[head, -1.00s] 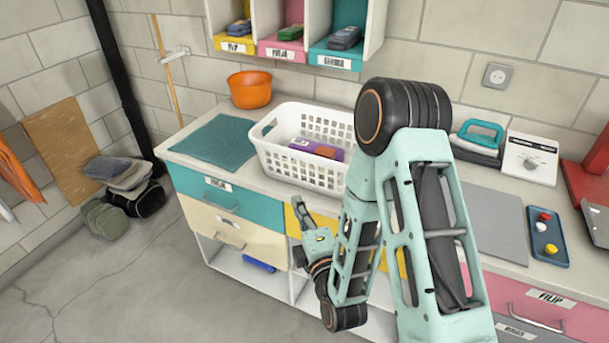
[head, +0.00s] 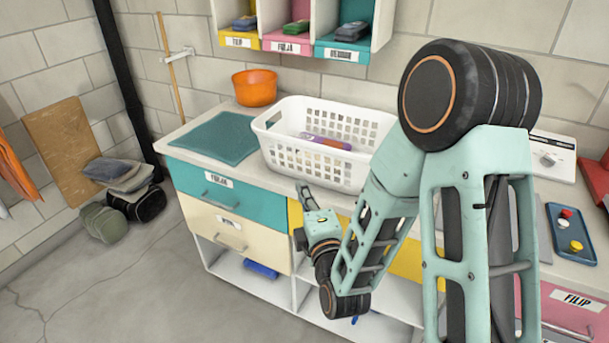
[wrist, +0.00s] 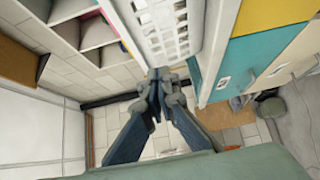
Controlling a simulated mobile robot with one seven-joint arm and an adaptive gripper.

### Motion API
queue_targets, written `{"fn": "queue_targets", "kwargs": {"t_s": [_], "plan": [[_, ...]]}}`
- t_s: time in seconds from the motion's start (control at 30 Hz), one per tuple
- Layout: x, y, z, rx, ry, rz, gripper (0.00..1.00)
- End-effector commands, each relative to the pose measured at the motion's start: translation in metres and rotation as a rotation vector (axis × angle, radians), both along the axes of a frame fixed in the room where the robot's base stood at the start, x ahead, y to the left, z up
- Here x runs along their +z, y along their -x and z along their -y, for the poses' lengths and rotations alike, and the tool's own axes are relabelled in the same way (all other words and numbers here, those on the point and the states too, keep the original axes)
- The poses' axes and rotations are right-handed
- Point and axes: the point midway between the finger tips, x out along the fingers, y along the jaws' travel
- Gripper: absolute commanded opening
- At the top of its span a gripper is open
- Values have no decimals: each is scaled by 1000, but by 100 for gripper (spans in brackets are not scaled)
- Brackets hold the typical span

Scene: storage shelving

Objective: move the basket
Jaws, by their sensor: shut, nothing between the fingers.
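The white perforated basket (head: 290,157) stands upright on the counter, with a purple and orange packet (head: 325,141) lying inside. My gripper (head: 303,188) is at the counter's front edge, just below the basket's near wall in the head view. It points up toward the basket. The basket's white grid wall (wrist: 165,32) shows at the top of the wrist view, beyond my gripper (wrist: 160,76). The fingers are together with nothing held. I cannot tell whether they touch the basket. My arm hides the counter right of the basket.
A teal mat (head: 212,139) lies left of the basket, and an orange bowl (head: 254,88) stands behind it. Open cubbies (head: 345,50) hang above. Teal and cream drawers (head: 235,203) are below. A blue tray (head: 567,235) and a white device (head: 551,158) are at right.

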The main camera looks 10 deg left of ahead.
Motion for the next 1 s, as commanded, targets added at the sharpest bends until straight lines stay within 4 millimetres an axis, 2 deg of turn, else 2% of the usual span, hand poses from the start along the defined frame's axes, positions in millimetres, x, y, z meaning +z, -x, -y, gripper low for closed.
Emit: {"fn": "queue_targets", "kwargs": {"t_s": [0.23,0.5,0.63,0.8,1.0], "plan": [[-3,-19,-7,0,-1,5,0],[2,-68,-25,-2,-2,-1,0],[2,-86,-13,-4,-1,0,0],[1,-98,-9,-1,-1,0,0],[0,-101,-9,1,0,-1,0]]}}
